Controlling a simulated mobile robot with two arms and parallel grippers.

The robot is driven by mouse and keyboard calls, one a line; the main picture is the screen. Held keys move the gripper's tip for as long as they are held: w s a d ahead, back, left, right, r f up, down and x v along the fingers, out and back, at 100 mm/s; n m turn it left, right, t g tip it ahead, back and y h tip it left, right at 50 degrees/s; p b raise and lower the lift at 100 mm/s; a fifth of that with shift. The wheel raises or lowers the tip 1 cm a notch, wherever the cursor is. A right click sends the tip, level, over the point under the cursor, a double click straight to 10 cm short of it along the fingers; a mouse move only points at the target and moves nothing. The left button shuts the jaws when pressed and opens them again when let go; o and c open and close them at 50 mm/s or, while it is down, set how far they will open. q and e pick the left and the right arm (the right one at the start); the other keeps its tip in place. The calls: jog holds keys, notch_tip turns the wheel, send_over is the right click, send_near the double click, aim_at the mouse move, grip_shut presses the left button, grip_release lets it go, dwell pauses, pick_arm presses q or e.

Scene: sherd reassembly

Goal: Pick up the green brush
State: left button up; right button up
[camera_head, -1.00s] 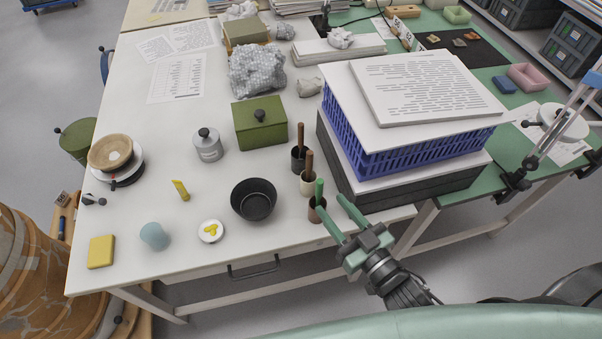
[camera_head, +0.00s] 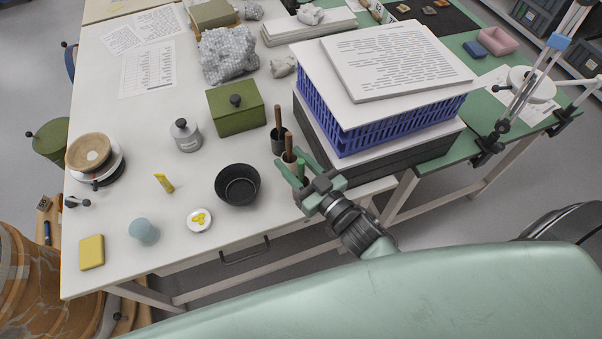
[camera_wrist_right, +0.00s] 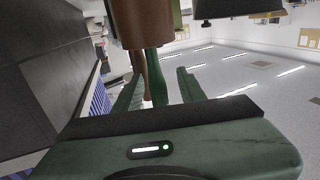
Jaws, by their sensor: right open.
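A brown handle (camera_wrist_right: 141,75) also shows beside the green one in the wrist view. My left gripper is out of view.
A black bowl (camera_head: 238,186) stands to the left. A blue crate (camera_head: 400,125) on dark boxes (camera_head: 390,167) stands close on the right.

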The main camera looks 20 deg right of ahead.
jog(key=c, duration=0.8)
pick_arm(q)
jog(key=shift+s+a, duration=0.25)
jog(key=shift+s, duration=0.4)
pick_arm(e)
grip_shut()
jog(key=shift+r, duration=0.1)
pick_arm(q)
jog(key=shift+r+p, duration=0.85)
jog(key=shift+p, duration=0.05)
pick_arm(e)
notch_tip(320, 180, up, 20)
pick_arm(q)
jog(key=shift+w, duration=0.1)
